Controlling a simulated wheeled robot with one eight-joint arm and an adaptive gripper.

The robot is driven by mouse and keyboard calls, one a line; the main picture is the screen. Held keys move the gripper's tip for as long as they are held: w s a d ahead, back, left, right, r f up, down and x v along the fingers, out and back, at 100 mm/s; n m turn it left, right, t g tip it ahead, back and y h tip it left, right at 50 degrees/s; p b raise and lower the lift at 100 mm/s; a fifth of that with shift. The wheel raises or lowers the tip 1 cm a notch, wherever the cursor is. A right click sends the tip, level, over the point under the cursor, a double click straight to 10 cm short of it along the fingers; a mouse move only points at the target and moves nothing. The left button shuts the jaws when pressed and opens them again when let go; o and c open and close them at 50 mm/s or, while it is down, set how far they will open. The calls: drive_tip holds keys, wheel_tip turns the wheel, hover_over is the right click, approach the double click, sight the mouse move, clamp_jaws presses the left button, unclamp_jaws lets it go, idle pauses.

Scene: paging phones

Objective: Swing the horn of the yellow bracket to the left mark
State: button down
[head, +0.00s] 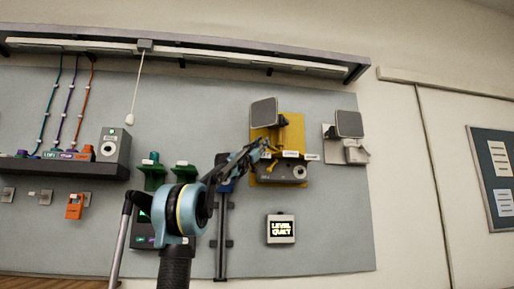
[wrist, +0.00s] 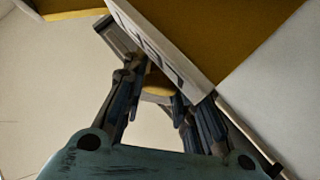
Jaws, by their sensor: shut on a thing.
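The yellow bracket (head: 291,133) is mounted on the grey wall board, with a grey square-faced horn (head: 264,112) at its upper left. Small white labels (head: 290,154) run along its lower part. My gripper (head: 264,149) reaches the bracket's left side, just below the horn. In the wrist view a yellow part (wrist: 157,90) sits between the two fingers, and my gripper (wrist: 155,98) is shut on it. A white label (wrist: 166,48) with dark letters, seemingly "LEFT", crosses in front and hides some of the grip. The horn's face is not clear in the wrist view.
A second grey horn (head: 349,124) on a white bracket (head: 355,151) stands to the right. A small screen (head: 281,229) reading "LEVEL QUIET" is below. A dark vertical rail (head: 223,235) and green holders (head: 183,172) are left of the bracket. A shelf (head: 70,168) holds a speaker (head: 115,145).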

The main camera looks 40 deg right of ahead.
drive_tip(key=c, duration=1.3)
unclamp_jaws()
drive_tip(key=shift+a, duration=0.1)
drive_tip(key=v, duration=1.2)
drive_tip(key=shift+a, duration=0.1)
